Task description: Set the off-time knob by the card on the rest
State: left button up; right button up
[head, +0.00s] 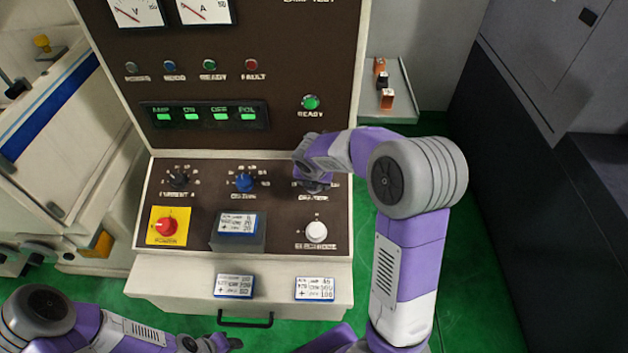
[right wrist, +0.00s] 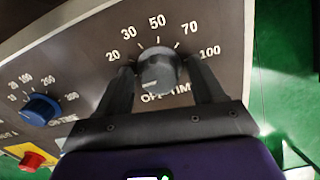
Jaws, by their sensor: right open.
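The grey off-time knob (right wrist: 158,72) sits on the brown panel inside a printed scale from 20 to 100, with 50 at the top. My right gripper (right wrist: 162,68) is open, with one dark finger on each side of the knob; the right finger shows a gap. In the head view my right gripper (head: 314,182) hides most of this knob. The card (head: 238,223) leans on the dark rest (head: 238,244) on the panel; its small print is hard to read. My left gripper (head: 226,343) is low at the left, its fingers unclear.
Two other cards (head: 234,286) (head: 315,289) lie on the cream ledge below. The blue on-time knob (head: 243,182), black current knob (head: 178,179), red switch (head: 168,226) and white knob (head: 316,231) are nearby. A shelf (head: 402,85) holds small orange-and-black pieces.

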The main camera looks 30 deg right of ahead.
jog(key=shift+w, duration=0.1)
jog(key=shift+c, duration=1)
jog(key=c, duration=0.9)
jog(key=shift+o, duration=0.2)
jog(key=shift+f, duration=0.1)
